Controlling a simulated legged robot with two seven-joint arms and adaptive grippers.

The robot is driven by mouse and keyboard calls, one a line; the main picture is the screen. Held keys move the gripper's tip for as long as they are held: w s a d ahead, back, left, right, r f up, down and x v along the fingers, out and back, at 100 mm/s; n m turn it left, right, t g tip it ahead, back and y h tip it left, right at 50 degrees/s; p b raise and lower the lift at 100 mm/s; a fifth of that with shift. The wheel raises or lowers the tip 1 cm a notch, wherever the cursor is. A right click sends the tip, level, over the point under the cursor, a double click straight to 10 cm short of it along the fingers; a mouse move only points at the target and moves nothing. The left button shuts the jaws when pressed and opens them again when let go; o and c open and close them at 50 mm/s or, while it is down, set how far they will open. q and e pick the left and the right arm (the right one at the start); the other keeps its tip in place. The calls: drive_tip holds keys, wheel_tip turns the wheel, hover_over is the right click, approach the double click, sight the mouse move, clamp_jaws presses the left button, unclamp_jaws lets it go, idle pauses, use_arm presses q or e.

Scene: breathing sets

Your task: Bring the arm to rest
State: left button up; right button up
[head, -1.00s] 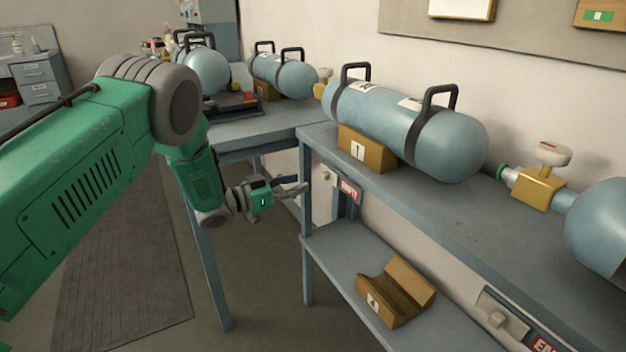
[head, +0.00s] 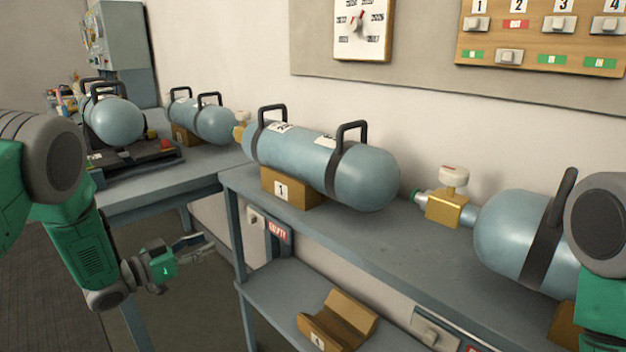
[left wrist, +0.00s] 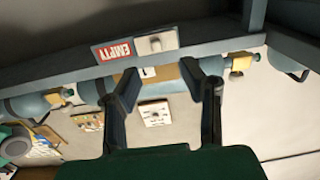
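My left arm (head: 85,245) comes in from the left and hangs bent in front of the benches. Its gripper (head: 205,246) is beside the near bench's left leg, below the bench top. In the left wrist view its two dark fingers (left wrist: 168,88) are spread apart with nothing held between them. Part of my right arm (head: 603,235) shows at the right edge of the head view. Its gripper is out of view.
A blue cylinder (head: 325,165) lies on block 1 on the bench (head: 400,232). Another cylinder with a gold valve (head: 447,208) lies to its right. An empty cradle (head: 338,320) sits on the lower shelf.

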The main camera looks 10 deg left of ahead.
use_arm(q)
drive_tip(key=s+d+f+n+g+y+p, duration=0.1)
drive_tip(key=s+d+f+n+g+y, duration=0.2)
drive_tip(key=s+f, duration=0.45)
drive_tip(key=s+d+f+n+g+y+p, duration=0.1)
drive_tip(key=s+f+n+g+y, duration=0.1)
drive_tip(key=s+f+y, duration=0.4)
drive_tip(key=s+f+g, duration=0.2)
drive_tip(key=s+g, duration=0.1)
drive_tip(key=s, duration=0.7)
drive_tip(key=s+d+f+n+g+y, duration=0.1)
drive_tip(key=s+f+g, duration=0.1)
drive_tip(key=s, duration=0.7)
drive_tip(key=s+d+f+g, duration=0.1)
drive_tip(key=s+f+g, duration=0.1)
drive_tip(key=s, duration=0.8)
drive_tip(key=shift+s+d+g+p, duration=0.2)
drive_tip(key=shift+s+g+p, duration=0.15)
drive_tip(key=shift+g, duration=0.45)
drive_tip(key=shift+w, duration=0.2)
drive_tip(key=shift+w, duration=0.1)
